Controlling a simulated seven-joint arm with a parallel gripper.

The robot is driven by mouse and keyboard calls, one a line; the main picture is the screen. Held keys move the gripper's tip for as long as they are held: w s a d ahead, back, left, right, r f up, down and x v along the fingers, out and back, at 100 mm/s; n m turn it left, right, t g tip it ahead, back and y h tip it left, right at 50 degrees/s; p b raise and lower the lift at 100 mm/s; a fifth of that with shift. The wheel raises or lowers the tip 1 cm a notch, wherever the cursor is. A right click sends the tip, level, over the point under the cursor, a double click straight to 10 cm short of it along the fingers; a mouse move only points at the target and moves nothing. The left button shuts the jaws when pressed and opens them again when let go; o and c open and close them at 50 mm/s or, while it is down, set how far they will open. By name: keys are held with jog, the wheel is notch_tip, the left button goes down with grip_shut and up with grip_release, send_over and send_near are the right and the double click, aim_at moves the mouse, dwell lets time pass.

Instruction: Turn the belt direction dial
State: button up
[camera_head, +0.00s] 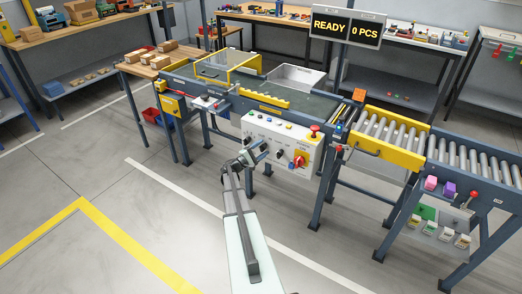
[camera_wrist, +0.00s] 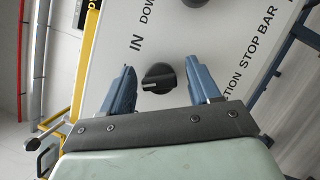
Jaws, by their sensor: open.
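The black dial (camera_wrist: 158,77) on the white control panel (camera_wrist: 222,45) shows in the wrist view, with a ridged grip and a pale pointer mark. The word "IN" is printed beside it, and part of a word ending in "CTION" shows to its right. My gripper (camera_wrist: 160,68) is open, one blue finger on each side of the dial, with visible gaps. I cannot tell how deep the fingers reach. In the head view my gripper (camera_head: 254,153) is at the left part of the panel (camera_head: 285,128) and hides that area, including this dial.
Another black knob (camera_wrist: 195,2) is at the wrist view's top edge. The conveyor (camera_head: 310,105) stands above the panel. A display sign (camera_head: 345,27) reads "READY 0 PCS". Open floor lies in front.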

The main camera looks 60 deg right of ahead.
jog(key=v, duration=1.4)
jog(key=shift+d, duration=0.1)
